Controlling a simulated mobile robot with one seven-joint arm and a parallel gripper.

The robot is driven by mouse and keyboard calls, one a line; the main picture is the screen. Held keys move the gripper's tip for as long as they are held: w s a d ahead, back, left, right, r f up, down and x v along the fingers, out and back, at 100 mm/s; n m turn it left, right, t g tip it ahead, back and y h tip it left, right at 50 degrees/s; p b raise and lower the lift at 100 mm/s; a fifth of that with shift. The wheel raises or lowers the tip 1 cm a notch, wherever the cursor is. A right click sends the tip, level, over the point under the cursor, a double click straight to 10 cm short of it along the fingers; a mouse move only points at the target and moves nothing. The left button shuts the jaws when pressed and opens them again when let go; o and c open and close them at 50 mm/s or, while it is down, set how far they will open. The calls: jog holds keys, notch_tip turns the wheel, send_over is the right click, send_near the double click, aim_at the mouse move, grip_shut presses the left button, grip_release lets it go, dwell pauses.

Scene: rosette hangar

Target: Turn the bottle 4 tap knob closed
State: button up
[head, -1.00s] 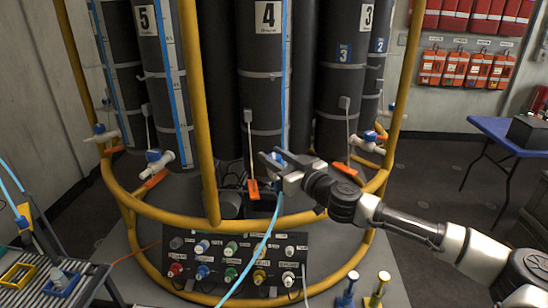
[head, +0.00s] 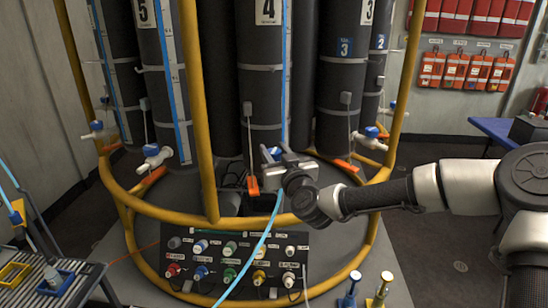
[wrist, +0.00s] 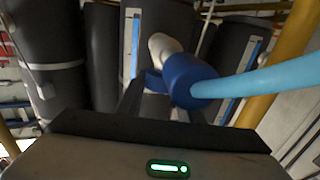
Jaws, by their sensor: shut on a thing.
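Bottle 4 (head: 266,75) is the tall dark cylinder with the white "4" label in the middle of the rack in the head view. Its blue tap knob (head: 275,152) shows only in part behind my gripper (head: 272,160). In the wrist view the blue knob (wrist: 188,78) is large, with a white tap body (wrist: 163,46) behind it and a light blue hose (wrist: 265,82) crossing to the right. My gripper (wrist: 178,98) has one finger on each side of the knob and is shut on it. The fingertips are partly hidden by the knob.
A yellow tubular frame (head: 205,150) rings the bottles, with an upright left of my gripper. An orange tag (head: 253,187) hangs close below-left. A panel of coloured knobs (head: 240,262) stands below. Neighbouring taps (head: 152,158) sit to the left and right.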

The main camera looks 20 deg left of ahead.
jog(key=m+t+h+b, duration=0.1)
jog(key=h, duration=0.1)
jog(key=m+t+h+b, duration=0.1)
jog(key=m+h, duration=0.1)
jog(key=shift+s+a, duration=0.15)
jog(key=shift+a, duration=0.05)
jog(key=m+t+h, duration=0.1)
jog(key=m+h, duration=0.2)
jog(key=h, duration=0.1)
jog(key=shift+h, duration=0.4)
jog(key=m+h+p, duration=0.1)
jog(key=m+h, duration=0.2)
jog(key=h, duration=0.2)
jog(key=shift+d+f+m+g+h+p, duration=0.1)
jog(key=shift+m+g+h+p, duration=0.4)
jog(key=shift+m+h, duration=0.6)
jog(key=shift+d+m+g+h+p, duration=0.1)
jog(key=shift+m+g+h+p, duration=0.2)
jog(key=shift+m+h+p, duration=0.75)
jog(key=shift+f+h, duration=0.1)
jog(key=shift+h, duration=0.55)
jog(key=o, duration=1.1)
jog(key=shift+w, duration=0.2)
jog(key=shift+c, duration=0.2)
